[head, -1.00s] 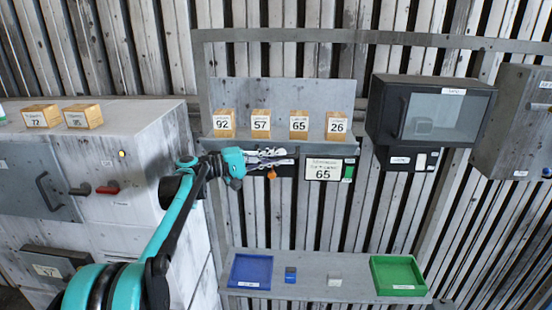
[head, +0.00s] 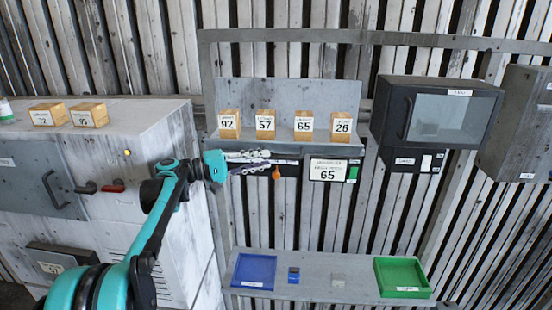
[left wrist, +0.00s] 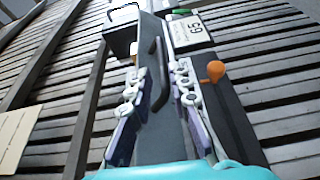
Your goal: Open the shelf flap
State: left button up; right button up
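The shelf (head: 335,149) holds several numbered wooden blocks and has an upright grey panel (head: 290,92) behind them. My left gripper (head: 268,160) is at the shelf's front edge, left of the "65" display (head: 327,170). In the left wrist view a grey flap-like panel (left wrist: 160,135) with a black bar handle (left wrist: 157,75) lies between the spread fingers of my left gripper (left wrist: 158,73). The fingers are open, one on each side of the handle; I cannot tell whether either touches it. The shelf flap is hard to make out in the head view. My right gripper is out of view.
An orange knob (head: 276,174) hangs just below the fingers. A dark windowed cabinet (head: 445,110) is at right. A lower shelf (head: 310,291) holds a blue tray (head: 254,270) and a green tray (head: 403,276). A grey cabinet (head: 150,130) stands at left.

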pick_arm(q)
jog(key=v, duration=0.6)
jog(key=shift+d, duration=0.1)
jog(key=s+d+f+y+b, duration=0.3)
jog(key=s+f+b, duration=0.2)
jog(key=f, duration=0.4)
jog(key=s+d+f+g+y+b, duration=0.1)
jog(key=s+d+f+y+b, duration=0.1)
jog(key=s+f+b, duration=0.45)
jog(key=s+d+f+y+b, duration=0.3)
jog(key=s+f+b, duration=0.1)
jog(key=f, duration=0.7)
jog(key=s+a+f+m+y+b, duration=0.1)
jog(key=s+a+f+y+b, duration=0.2)
jog(key=s+f, duration=0.3)
jog(key=s+a+f+m+t+y+b, duration=0.1)
jog(key=s+f+b, duration=0.5)
jog(key=f, duration=0.7)
jog(key=s+a+f+m+y+b, duration=0.2)
jog(key=s+a+f+y+b, duration=0.2)
jog(key=f, duration=0.6)
jog(key=shift+s+a+y+b, duration=0.4)
jog(key=shift+s+b, duration=0.2)
jog(key=shift+s, duration=0.3)
jog(key=shift+f, duration=0.15)
dwell(0.7)
